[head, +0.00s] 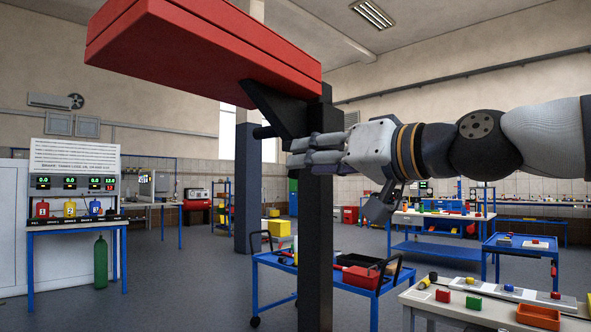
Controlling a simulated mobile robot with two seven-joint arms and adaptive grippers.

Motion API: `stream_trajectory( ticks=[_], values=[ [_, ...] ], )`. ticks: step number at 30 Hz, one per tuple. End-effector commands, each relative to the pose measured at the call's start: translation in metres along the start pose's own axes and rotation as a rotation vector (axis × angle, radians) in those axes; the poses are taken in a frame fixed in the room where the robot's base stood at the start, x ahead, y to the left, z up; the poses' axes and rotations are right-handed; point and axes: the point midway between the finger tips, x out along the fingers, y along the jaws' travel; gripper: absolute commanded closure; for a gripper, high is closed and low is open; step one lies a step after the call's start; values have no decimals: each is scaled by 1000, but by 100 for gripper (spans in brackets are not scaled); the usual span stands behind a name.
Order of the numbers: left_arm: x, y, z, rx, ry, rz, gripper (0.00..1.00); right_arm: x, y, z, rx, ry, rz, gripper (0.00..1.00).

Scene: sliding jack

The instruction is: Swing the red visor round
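The red visor (205,45) is a thick red slab high in the head view, reaching from the upper left to above the post. A black angled bracket (277,108) under it joins it to a dark upright post (318,230). My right gripper (294,152) comes in from the right and crosses in front of the post, just under the bracket. Its fingers lie close together with nothing visible between them. Whether they touch the bracket or post I cannot tell. My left gripper is not in view.
A blue cart (300,275) with tools stands behind the post. A workbench (480,310) with coloured blocks and an orange tray (538,317) is at the lower right. A test stand (75,185) and green cylinder (100,262) stand at the left. The floor between is clear.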

Motion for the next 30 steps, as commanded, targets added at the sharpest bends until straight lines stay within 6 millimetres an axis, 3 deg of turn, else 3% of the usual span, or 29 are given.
stream_trajectory(
  ticks=[6,16,21,30],
  values=[
    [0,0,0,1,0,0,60,34,-5,-6,-6,8,-3,65],
    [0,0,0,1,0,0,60,40,-6,-7,-6,10,-3,65],
    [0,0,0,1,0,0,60,40,-6,-7,-6,9,-3,100],
    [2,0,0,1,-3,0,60,40,-3,-8,-4,8,-6,100]
  ],
)
